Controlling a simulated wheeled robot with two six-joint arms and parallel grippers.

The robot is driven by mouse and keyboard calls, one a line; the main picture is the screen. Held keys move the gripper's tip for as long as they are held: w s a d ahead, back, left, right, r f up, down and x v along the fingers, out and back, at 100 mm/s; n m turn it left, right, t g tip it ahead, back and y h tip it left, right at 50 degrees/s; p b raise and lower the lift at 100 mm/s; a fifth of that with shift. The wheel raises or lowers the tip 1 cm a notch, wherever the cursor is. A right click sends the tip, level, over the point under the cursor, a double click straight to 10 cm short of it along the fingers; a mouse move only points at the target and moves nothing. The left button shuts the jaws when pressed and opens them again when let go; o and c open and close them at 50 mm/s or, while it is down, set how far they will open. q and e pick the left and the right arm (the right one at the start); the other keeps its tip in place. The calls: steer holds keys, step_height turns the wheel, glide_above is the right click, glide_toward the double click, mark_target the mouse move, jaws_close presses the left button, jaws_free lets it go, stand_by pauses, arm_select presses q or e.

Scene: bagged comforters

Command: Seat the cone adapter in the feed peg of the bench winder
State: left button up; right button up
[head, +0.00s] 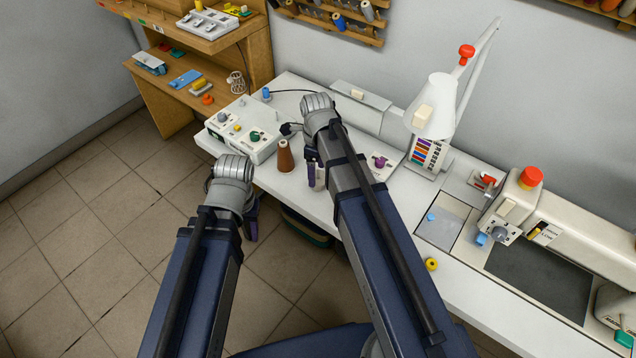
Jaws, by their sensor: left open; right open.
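A white box with knobs (240,130), which looks like the bench winder, stands at the left end of the white table. I cannot make out its feed peg for certain. A small purple piece (380,162) lies on a pale plate further right; I cannot tell which piece is the cone adapter. My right gripper (316,175) points down over the table right of the brown cone, open, partly hidden by its arm. My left gripper (252,222) is open beyond the table's front edge, mostly hidden by its wrist.
A white lamp (435,105) stands at the back of the table. A sewing machine (540,215) fills the right end. A yellow ring (431,264) lies near the front edge. A wooden shelf (215,45) with small parts stands at the left. A dark bin (305,226) is under the table.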

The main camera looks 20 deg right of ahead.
mark_target(318, 178)
step_height(318, 178, down, 5)
steer(key=b, duration=0.4)
steer(key=shift+s+d+r, duration=0.1)
steer(key=shift+s+d, duration=0.05)
steer(key=shift+r, duration=0.1)
steer(key=c, duration=0.9)
steer(key=shift+r, duration=0.1)
steer(key=shift+c, duration=0.2)
step_height(318, 178, up, 10)
steer(key=p, duration=1)
